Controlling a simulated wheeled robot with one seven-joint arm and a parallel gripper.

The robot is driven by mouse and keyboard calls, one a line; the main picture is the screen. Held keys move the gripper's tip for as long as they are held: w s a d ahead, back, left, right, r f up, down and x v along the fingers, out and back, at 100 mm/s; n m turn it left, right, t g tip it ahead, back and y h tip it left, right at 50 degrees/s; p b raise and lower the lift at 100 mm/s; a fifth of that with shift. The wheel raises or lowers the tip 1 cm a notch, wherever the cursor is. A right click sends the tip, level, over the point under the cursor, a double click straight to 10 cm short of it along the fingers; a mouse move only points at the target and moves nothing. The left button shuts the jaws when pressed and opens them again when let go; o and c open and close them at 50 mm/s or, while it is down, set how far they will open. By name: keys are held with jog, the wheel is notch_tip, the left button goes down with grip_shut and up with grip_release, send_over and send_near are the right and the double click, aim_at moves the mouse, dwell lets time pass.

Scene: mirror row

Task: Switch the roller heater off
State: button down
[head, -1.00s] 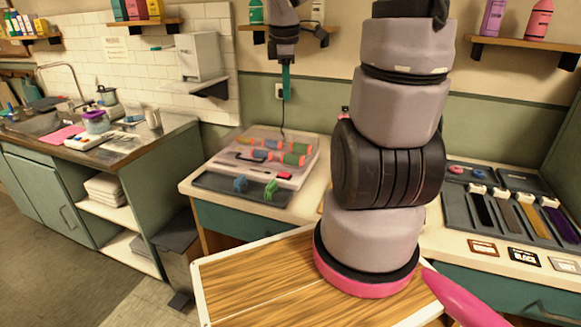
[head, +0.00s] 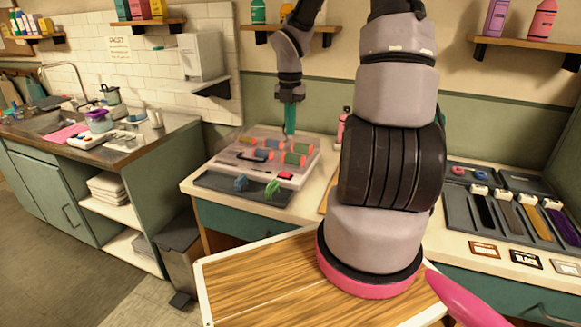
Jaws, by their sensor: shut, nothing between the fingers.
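The roller heater (head: 235,171) is a clear-lidded or pale case on the counter, with several coloured rollers with orange ends in it. A small red switch (head: 286,175) sits at its front right corner; whether it is on or off is too small to tell. My gripper (head: 290,132) points down with its teal fingers shut and empty. It is at the back right of the heater, behind the rollers in the picture. I cannot tell whether the fingertips touch anything.
A dark tray (head: 218,190) with a blue clip (head: 240,183) and a green clip (head: 272,190) lies in front of the heater. A pink bottle (head: 341,128) stands right of it. My arm hides the counter's middle. A swatch tray (head: 457,215) lies at right.

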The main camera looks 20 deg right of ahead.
aim_at(287, 173)
notch_tip(287, 173, down, 14)
jog(key=shift+r, duration=0.1)
dwell(0.5)
jog(key=shift+s+f, duration=0.1)
jog(key=shift+f, duration=0.2)
jog(key=shift+w+a+r, duration=0.35)
jog(key=shift+w+a, duration=0.1)
jog(key=shift+w, duration=0.1)
dwell(0.4)
notch_tip(287, 173, up, 11)
dwell(0.4)
